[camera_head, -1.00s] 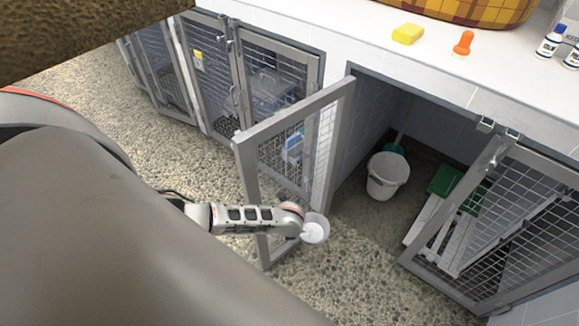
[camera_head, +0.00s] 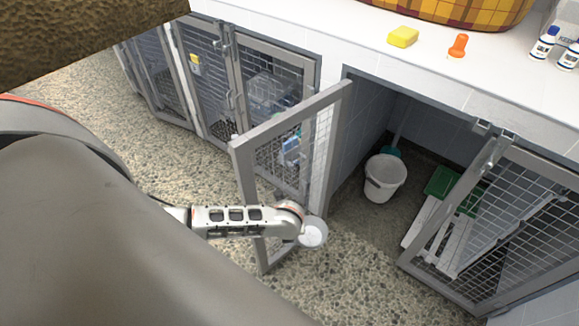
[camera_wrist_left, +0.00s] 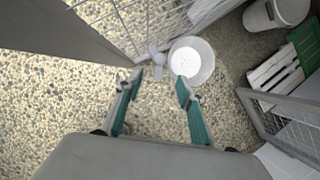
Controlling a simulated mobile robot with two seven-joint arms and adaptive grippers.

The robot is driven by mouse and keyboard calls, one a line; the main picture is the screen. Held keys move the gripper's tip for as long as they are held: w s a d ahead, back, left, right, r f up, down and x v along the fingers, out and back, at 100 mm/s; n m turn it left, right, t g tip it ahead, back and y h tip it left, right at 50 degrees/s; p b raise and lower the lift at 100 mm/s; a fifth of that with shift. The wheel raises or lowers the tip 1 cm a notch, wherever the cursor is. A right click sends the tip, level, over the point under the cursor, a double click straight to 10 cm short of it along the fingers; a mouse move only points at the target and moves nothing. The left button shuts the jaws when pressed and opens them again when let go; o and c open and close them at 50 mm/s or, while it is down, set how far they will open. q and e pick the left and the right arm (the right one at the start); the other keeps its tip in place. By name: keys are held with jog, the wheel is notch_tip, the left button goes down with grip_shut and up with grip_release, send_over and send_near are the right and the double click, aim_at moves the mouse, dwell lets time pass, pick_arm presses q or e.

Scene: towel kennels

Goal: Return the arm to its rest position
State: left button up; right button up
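The pale arm with dark windows (camera_head: 235,215) comes in from the left in the head view and ends in front of the open kennel door. Its fingers are hidden there. In the left wrist view my left gripper (camera_wrist_left: 159,82) is open, with two teal-padded fingers apart and nothing between them. A white round-mouthed container (camera_wrist_left: 190,62) lies beyond the fingertips. It also shows in the head view (camera_head: 314,233), beside the arm's end; I cannot tell whether they touch. My right gripper is not in view.
An open mesh door (camera_head: 240,185) stands close beside the arm. The open kennel holds a white bucket (camera_head: 383,182) and a green-and-white item (camera_head: 430,213). Another mesh door (camera_head: 490,235) stands at right. A yellow block (camera_head: 403,37) and orange object (camera_head: 458,45) sit on the counter.

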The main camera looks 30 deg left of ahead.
pick_arm(q)
jog(key=s+d+r+n+t+h, duration=0.1)
jog(key=s+d+n+h, duration=0.25)
jog(key=d+n, duration=0.3)
jog(key=s+d+r+n+t+h, duration=0.1)
jog(key=s+d+r+n+h, duration=0.1)
jog(key=s+d+n, duration=0.45)
jog(key=s+a+r+n+t+p, duration=0.1)
jog(key=s+a+r+n+t, duration=0.1)
jog(key=a+r+n+t, duration=0.2)
notch_tip(320, 180, up, 4)
jog(key=n, duration=0.7)
jog(key=shift+t, duration=0.4)
